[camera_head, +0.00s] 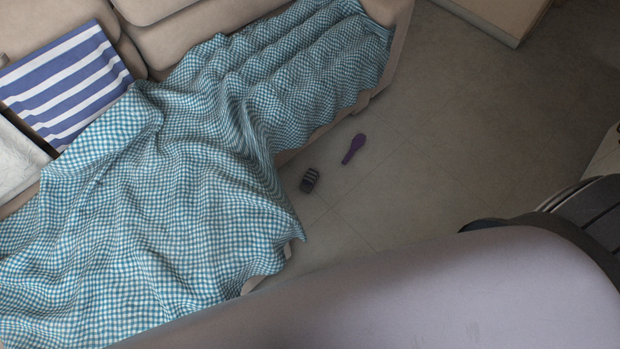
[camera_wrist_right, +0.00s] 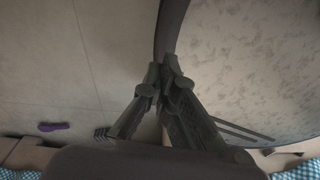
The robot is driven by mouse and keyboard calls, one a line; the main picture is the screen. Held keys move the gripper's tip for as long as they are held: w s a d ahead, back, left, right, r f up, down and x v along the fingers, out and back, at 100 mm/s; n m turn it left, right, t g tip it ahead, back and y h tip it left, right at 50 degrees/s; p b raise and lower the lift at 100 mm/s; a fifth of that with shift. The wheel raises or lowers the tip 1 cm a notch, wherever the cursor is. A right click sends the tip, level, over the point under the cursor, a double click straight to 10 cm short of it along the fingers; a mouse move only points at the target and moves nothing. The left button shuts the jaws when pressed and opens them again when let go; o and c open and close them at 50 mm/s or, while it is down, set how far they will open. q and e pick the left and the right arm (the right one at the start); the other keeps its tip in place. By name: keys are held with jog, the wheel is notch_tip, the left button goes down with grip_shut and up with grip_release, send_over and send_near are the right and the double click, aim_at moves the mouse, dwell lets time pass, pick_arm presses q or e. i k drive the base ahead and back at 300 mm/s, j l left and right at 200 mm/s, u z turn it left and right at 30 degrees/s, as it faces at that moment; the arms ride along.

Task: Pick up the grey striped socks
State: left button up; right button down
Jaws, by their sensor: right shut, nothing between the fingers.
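The grey striped socks (camera_head: 310,180) are a small dark rolled bundle with light stripes on the floor, close to the sofa's front edge. They also show in the right wrist view (camera_wrist_right: 102,134) at the lower left, partly hidden behind my own parts. My right gripper (camera_wrist_right: 165,80) is shut and empty, its fingertips together in the middle of the right wrist view. It is apart from the socks, which lie down and left of its fingertips in that picture. My left gripper is in neither view.
A purple brush (camera_head: 353,149) lies on the floor beside the socks. A sofa with a blue checked blanket (camera_head: 190,200) and a blue-and-white striped cushion (camera_head: 65,82) fills the left. A speckled rounded surface (camera_wrist_right: 255,60) lies right of my gripper. Tiled floor (camera_head: 480,130) is clear.

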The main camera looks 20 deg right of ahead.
aim_at(311, 176)
jog(key=l+u, duration=0.9)
jog(key=k+l+u, duration=0.1)
jog(key=l+u, duration=0.35)
jog(key=j, duration=0.1)
